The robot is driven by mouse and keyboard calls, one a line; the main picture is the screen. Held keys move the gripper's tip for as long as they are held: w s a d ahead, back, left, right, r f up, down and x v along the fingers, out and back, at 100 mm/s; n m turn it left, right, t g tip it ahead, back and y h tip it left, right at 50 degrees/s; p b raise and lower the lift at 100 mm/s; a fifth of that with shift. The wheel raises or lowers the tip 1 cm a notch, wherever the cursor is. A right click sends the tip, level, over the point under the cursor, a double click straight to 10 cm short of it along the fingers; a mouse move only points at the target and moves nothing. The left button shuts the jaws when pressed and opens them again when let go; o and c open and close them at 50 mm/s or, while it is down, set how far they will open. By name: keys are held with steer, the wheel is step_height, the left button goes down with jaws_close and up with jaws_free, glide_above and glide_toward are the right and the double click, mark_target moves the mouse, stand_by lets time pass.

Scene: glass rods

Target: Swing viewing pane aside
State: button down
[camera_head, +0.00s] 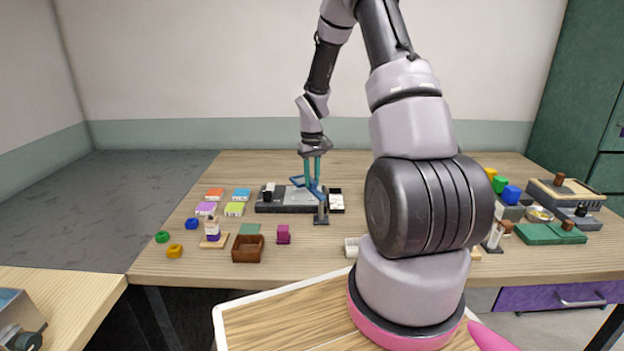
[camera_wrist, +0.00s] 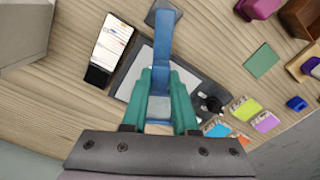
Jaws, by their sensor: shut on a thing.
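The viewing pane appears to be the blue framed piece (camera_wrist: 161,45), which reaches from a small dark foot (camera_wrist: 163,14) back between my fingers. In the head view its blue part (camera_head: 316,190) stands by a grey post (camera_head: 321,214). My gripper (camera_wrist: 160,108) has teal fingers and is shut on the blue piece, one finger on each side. It also shows in the head view (camera_head: 311,178), pointing down. Below lies a dark tray (camera_head: 275,207) with a pale plate (camera_wrist: 188,80). The fingers hide part of the pane and plate.
A black-and-white card holder (camera_wrist: 107,52) stands beside the plate. Coloured boxes (camera_head: 234,209), a brown crate (camera_head: 248,249) and a magenta block (camera_head: 283,235) are to the left and front. My arm hides the table's middle right.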

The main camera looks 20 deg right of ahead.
stand_by(0.5)
steer(key=a+n, duration=0.1)
steer(key=n, duration=0.2)
steer(key=shift+s+a, duration=0.2)
steer(key=shift+a, duration=0.15)
steer(key=shift+s+a+n, duration=0.55)
steer(key=shift+n, duration=0.95)
steer(key=shift+s+a+n, duration=0.5)
steer(key=shift+a+n, duration=0.05)
steer(key=shift+n, duration=0.95)
steer(key=shift+s+a+n, duration=0.55)
steer(key=shift+n, duration=0.95)
steer(key=c, duration=0.7)
jaws_free()
